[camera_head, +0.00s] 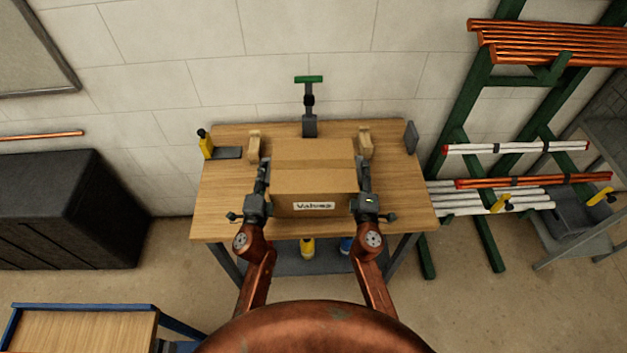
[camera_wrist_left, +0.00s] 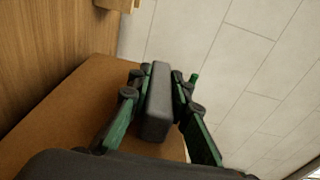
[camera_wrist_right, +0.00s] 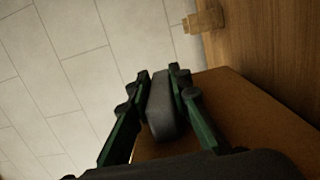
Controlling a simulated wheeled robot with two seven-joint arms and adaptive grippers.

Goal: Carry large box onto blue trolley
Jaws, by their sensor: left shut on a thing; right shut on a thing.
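The large box (camera_head: 313,165) is brown cardboard with a "Valves" label on its near face. It is over the middle of the wooden workbench; whether it rests or hangs just above cannot be told. My left gripper (camera_head: 264,172) is at its left side, shut on a dark grey handle (camera_wrist_left: 157,105). My right gripper (camera_head: 363,174) is at its right side, shut on a similar handle (camera_wrist_right: 160,108). The box also shows in the left wrist view (camera_wrist_left: 60,120) and right wrist view (camera_wrist_right: 240,105). The blue trolley (camera_head: 85,307), with a wooden deck, is at the lower left, partly cut off.
The workbench (camera_head: 218,215) bears two wooden blocks (camera_head: 253,143) (camera_head: 365,141), a yellow-and-grey tool (camera_head: 205,145) and a green-topped vice (camera_head: 309,110). A black chest (camera_head: 70,205) stands left, a green pipe rack (camera_head: 470,110) right. Floor shows between bench and trolley.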

